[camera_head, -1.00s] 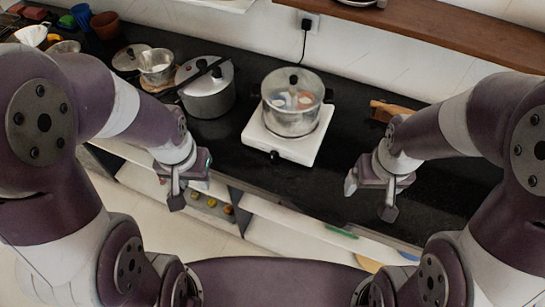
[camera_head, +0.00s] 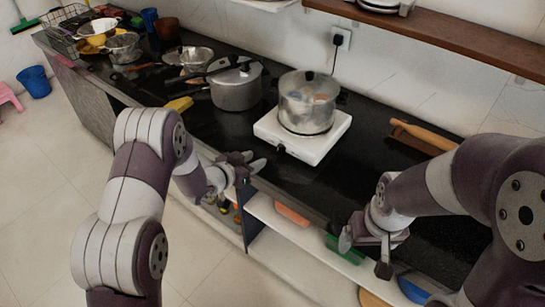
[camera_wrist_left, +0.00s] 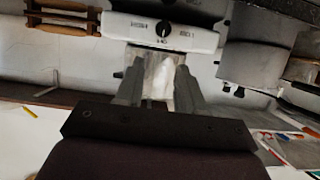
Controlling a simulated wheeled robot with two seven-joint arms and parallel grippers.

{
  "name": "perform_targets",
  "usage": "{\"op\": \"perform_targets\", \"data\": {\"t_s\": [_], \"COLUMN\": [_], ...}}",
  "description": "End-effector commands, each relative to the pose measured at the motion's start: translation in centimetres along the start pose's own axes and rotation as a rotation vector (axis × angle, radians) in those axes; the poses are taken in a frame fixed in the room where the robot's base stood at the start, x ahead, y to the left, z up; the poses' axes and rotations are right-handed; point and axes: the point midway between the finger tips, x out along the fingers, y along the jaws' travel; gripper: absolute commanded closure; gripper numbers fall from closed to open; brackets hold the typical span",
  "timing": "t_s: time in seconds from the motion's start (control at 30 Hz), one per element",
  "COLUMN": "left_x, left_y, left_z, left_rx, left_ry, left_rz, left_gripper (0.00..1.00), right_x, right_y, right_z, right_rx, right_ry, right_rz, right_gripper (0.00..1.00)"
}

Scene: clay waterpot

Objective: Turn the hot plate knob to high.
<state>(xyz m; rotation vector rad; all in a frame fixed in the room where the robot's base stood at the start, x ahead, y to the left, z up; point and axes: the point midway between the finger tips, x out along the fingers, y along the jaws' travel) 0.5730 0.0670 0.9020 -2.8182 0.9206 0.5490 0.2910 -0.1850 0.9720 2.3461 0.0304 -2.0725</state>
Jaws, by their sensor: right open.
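The white hot plate (camera_head: 318,147) stands on the black counter with a lidded glass pot on it. Its dark knob (camera_head: 280,149) is on the front face. In the left wrist view the knob (camera_wrist_left: 162,29) shows near the top centre, on the white front panel between dark printed marks. My left gripper (camera_head: 252,164) is at the counter's front edge, left of and below the knob, apart from it. Its fingers (camera_wrist_left: 160,82) are spread, and nothing is visibly held. My right gripper (camera_head: 366,256) is open and empty in front of the counter, well right of the knob.
The glass pot (camera_head: 307,100) holds coloured contents. A grey pressure cooker (camera_head: 236,88) stands left of the hot plate. A rolling pin (camera_head: 424,134) lies to the right. A wall socket (camera_head: 341,38) is behind.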

Motion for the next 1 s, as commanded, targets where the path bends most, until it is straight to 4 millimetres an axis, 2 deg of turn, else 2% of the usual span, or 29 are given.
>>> {"op": "perform_targets", "data": {"t_s": [0.13,0.3,0.5,0.67,0.9,0.93,1.0], "left_x": [2.9,7.5,11.0,12.0,12.1,12.1,12.1], "left_y": [0.1,0.1,0.0,0.0,0.0,-0.1,-0.1], "left_z": [0.0,0.1,0.1,0.1,0.1,0.1,0.1], "left_rx": [-0.003,-0.003,-0.003,-0.004,-0.004,-0.004,-0.004], "left_ry": [0.000,-0.001,-0.002,-0.003,-0.003,-0.003,-0.003], "left_rz": [0.001,0.000,-0.002,-0.003,-0.003,-0.003,-0.003], "left_gripper": [0.62,0.62,0.62,0.62,0.62,0.65,0.88], "right_x": [-0.3,-0.6,-0.7,-0.7,-0.7,-0.7,-0.7], "right_y": [0.0,0.0,0.0,0.0,0.0,0.0,0.0], "right_z": [-0.1,-0.1,-0.1,-0.1,-0.1,-0.1,-0.1], "right_rx": [0.000,0.000,0.000,0.000,0.000,0.000,0.000], "right_ry": [0.000,0.000,0.000,0.000,0.000,0.000,0.000], "right_rz": [0.000,0.000,0.000,0.000,0.000,0.000,0.000], "right_gripper": [0.14,0.14,0.14,0.14,0.14,0.14,0.14]}}
